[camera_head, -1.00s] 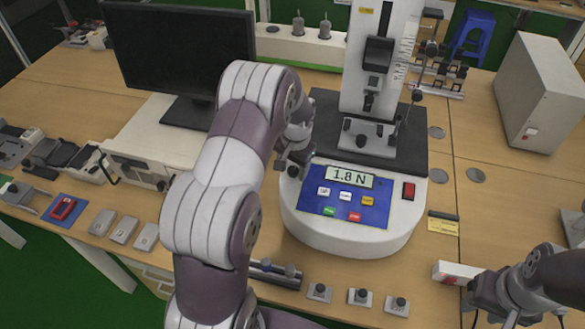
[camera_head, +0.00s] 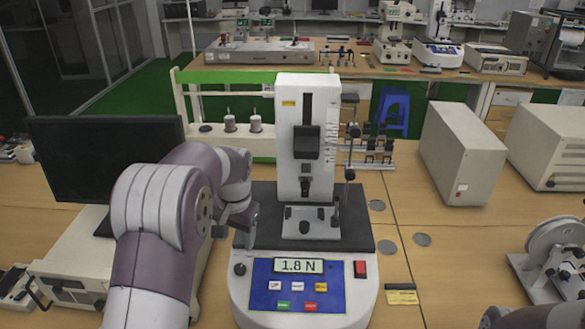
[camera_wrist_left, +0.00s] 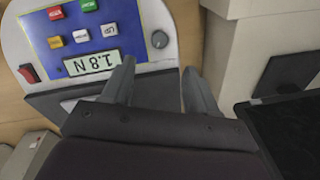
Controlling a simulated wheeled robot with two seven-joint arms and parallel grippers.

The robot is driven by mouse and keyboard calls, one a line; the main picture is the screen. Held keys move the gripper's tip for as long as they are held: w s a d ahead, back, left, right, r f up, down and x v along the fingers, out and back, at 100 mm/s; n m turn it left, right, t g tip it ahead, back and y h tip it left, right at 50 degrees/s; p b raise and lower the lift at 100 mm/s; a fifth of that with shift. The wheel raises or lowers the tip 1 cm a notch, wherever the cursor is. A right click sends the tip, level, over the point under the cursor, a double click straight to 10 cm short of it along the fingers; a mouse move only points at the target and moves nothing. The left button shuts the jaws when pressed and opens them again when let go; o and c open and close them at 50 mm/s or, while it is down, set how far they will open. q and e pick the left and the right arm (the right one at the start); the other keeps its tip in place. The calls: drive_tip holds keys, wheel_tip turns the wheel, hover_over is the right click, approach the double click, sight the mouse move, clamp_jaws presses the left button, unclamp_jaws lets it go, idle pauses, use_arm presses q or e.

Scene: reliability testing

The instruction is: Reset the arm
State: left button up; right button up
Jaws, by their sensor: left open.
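My left arm (camera_head: 165,235) comes in from the lower left and bends toward the white force tester (camera_head: 318,140). My left gripper (camera_head: 243,225) is beside the left edge of the tester's base, partly hidden behind my own wrist. In the left wrist view, my left gripper (camera_wrist_left: 158,78) is open, with two separate fingers and nothing between them. The tester's blue panel (camera_head: 330,295) has several buttons, and its display (camera_head: 298,266) reads 1.8 N. Only a piece of my right arm (camera_head: 550,316) shows at the bottom right; its gripper fingers are out of view.
A black monitor (camera_head: 100,155) and a pale instrument (camera_head: 65,285) are left of my arm. A grey box (camera_head: 462,155) and a reel device (camera_head: 553,260) stand on the right. Some bare wooden table lies right of the tester. A blue stool (camera_head: 393,110) is behind.

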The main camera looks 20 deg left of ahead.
use_arm(q)
drive_tip(key=s+d+f, duration=0.2)
drive_tip(key=s+d, duration=0.3)
drive_tip(key=s, duration=0.4)
drive_tip(key=s+d+f+h, duration=0.1)
drive_tip(key=s+d+f, duration=0.1)
drive_tip(key=s+d, duration=0.3)
drive_tip(key=s, duration=0.4)
drive_tip(key=shift+s+d+n+t, duration=0.3)
drive_tip(key=shift+s+n+t, duration=0.05)
drive_tip(key=shift+n+t, duration=0.05)
